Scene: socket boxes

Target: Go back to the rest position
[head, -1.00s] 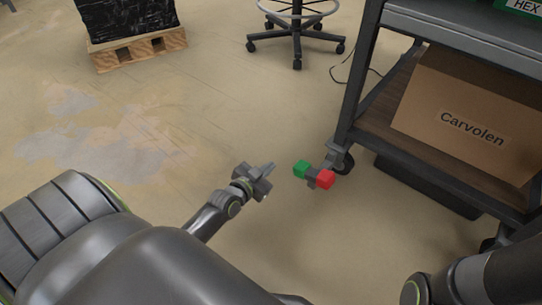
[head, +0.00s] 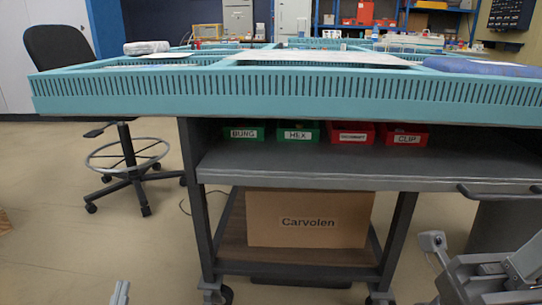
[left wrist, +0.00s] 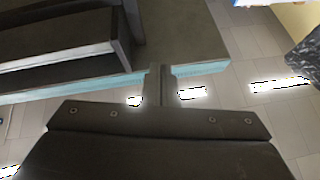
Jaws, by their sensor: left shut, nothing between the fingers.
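My left gripper (head: 120,293) shows only as small grey fingertips at the bottom edge of the head view, left of the cart, over the floor. Its fingers are shut and empty. In the left wrist view its fingers (left wrist: 160,85) stick up together from a broad dark body at the bottom, clear of any object. The rest of the left arm is outside the head view.
A teal-rimmed table top (head: 300,98) spans the head view. Green and red labelled bins (head: 298,133) stand on the shelf below. A Carvolen carton (head: 308,220) sits on the lower shelf. A black wheeled chair (head: 128,165) stands left. The floor (head: 70,250) at front left is clear.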

